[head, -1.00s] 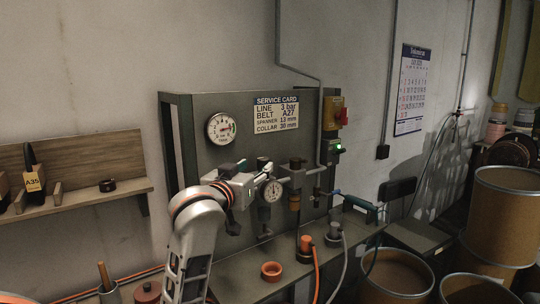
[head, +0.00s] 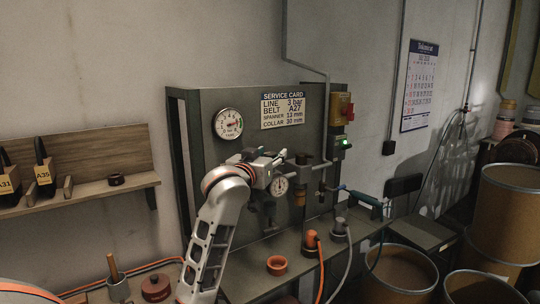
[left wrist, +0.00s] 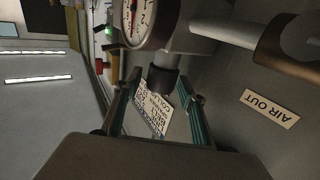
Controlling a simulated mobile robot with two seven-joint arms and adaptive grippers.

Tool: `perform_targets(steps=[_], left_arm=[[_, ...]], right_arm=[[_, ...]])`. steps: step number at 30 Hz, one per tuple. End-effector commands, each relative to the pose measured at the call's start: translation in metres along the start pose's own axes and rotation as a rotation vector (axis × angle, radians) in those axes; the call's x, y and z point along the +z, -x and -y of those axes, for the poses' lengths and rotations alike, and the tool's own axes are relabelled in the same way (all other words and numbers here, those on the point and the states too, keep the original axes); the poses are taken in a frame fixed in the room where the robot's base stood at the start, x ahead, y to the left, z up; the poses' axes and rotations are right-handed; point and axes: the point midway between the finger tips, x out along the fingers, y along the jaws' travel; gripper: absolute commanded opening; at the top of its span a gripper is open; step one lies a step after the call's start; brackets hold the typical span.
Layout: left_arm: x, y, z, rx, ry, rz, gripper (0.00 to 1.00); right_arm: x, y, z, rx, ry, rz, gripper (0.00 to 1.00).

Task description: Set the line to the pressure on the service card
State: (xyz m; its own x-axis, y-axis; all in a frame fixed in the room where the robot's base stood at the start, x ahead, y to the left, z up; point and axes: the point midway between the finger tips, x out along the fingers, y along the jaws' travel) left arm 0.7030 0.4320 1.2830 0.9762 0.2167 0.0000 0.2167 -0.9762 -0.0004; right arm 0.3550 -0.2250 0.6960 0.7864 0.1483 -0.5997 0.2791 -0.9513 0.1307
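The service card (head: 283,110) on the grey panel reads LINE 3 bar; it also shows upside down in the left wrist view (left wrist: 152,108). A large round gauge (head: 229,123) is left of it; I cannot read its needle surely. A small gauge (head: 279,186) sits on the pipework below, partly seen in the left wrist view (left wrist: 148,18). A dark knob (left wrist: 163,80) below that gauge body lies between the tips of my left gripper (left wrist: 165,90), whose fingers stand apart with gaps beside it. In the head view my left gripper (head: 270,163) hides the knob. My right gripper is out of view.
An AIR OUT label (left wrist: 270,108) is beside the pipe. An orange ring (head: 277,265) and hose fittings (head: 310,239) are on the bench below. A wooden shelf (head: 90,190) is at left, drums (head: 400,270) at right.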

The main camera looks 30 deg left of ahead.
Motion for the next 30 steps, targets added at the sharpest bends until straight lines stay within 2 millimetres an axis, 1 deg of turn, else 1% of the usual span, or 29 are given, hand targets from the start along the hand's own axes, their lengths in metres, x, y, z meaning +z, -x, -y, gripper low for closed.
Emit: perform_targets(steps=[1, 2, 3, 4, 10, 14, 30], left_arm=[[0.0, 0.0001, 0.0, 0.0, 0.0, 0.0, 0.25], [0.0, 0.0001, 0.0, 0.0, 0.0, 0.0, 0.17], [0.0001, 0.0002, 0.0001, 0.0, 0.0, 0.0, 0.07], [0.0001, 0.0002, 0.0, 0.0, 0.0, 0.0, 0.04], [0.0003, 0.0, -0.0007, -0.008, 0.002, 0.0, 0.04], [0.0004, -0.0008, -0.0017, -0.053, 0.005, 0.0, 0.04], [0.0012, -0.0008, -0.0003, -0.338, 0.007, 0.002, 0.04]], right_arm=[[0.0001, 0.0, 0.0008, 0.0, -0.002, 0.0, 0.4], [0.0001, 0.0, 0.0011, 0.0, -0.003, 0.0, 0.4], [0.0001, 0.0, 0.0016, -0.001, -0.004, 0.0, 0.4], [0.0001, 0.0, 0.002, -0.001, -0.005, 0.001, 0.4], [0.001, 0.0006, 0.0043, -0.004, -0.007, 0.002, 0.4], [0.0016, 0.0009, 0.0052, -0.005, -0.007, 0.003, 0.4], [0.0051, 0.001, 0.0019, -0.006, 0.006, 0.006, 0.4]])
